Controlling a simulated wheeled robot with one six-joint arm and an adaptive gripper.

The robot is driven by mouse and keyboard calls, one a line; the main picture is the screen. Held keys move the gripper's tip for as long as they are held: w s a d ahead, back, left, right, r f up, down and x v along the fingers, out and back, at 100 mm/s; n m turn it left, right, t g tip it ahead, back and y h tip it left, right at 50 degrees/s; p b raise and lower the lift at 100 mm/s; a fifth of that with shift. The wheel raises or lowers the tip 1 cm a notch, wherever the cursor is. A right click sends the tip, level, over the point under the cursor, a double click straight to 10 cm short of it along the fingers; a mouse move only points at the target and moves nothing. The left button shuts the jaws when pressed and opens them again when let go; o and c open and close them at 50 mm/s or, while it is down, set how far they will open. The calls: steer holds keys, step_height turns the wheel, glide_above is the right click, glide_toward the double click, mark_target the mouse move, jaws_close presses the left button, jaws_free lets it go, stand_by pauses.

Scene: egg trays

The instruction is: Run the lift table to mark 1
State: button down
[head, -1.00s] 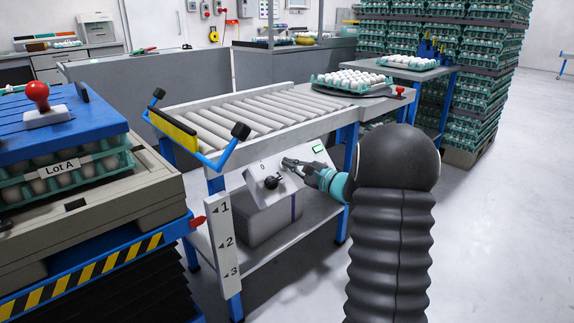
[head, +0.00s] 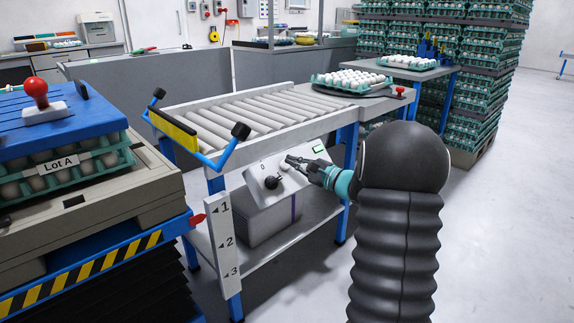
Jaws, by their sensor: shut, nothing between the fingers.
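The lift table (head: 95,266), with a yellow-black striped edge, stands at the left and carries a crate stack. Its red pointer (head: 197,220) is beside the numbered scale plate (head: 229,257), close to mark 1 and seemingly slightly below it in this slanted view. A pale control box (head: 256,192) under the roller conveyor has a black knob (head: 272,183), a small pale round part (head: 284,167) and a green display (head: 319,149). My gripper (head: 289,160) is shut and empty, just above the box's face by the pale part. I cannot tell whether it touches the box.
Egg trays labelled Lot A (head: 58,164) sit on the lift table under a blue board (head: 70,118) with a red-knobbed stamp. Floor at the right is clear.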

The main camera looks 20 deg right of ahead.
steer(key=shift+s, duration=0.1)
steer(key=shift+s+d+r+p, duration=0.15)
steer(key=shift+s+d+r, duration=0.15)
steer(key=shift+s+r, duration=0.55)
steer(key=shift+s+d+r+p, duration=0.15)
steer(key=shift+s+d+r, duration=0.15)
steer(key=shift+s+r, duration=0.55)
